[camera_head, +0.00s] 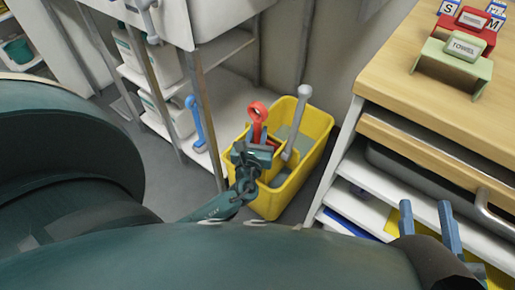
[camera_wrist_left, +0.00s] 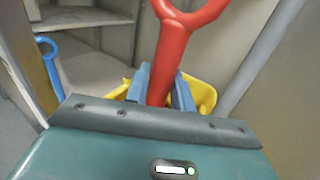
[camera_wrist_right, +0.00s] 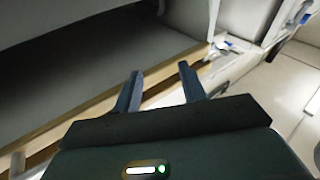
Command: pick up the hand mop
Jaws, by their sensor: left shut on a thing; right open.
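A red handle with a ring end (camera_head: 257,112) stands upright in the yellow bucket (camera_head: 318,130) on the floor; I take it for the hand mop's. Its lower end is hidden by my gripper and the bucket. My left gripper (camera_head: 260,152) is shut on this red handle, below the ring. In the left wrist view the red handle (camera_wrist_left: 172,58) rises between the two blue fingers (camera_wrist_left: 160,92). A grey-handled tool (camera_head: 297,120) also stands in the bucket, to the right of the red one. My right gripper (camera_head: 430,230) is open and empty, by the workbench; its fingers show apart in the right wrist view (camera_wrist_right: 160,92).
A wooden-topped workbench (camera_head: 400,70) with drawer and shelves stands right of the bucket. A red stand (camera_head: 468,25) and a green stand labelled towel (camera_head: 455,62) are on it. A white shelf rack (camera_head: 235,48) with a blue-handled tool (camera_head: 196,122) stands to the left.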

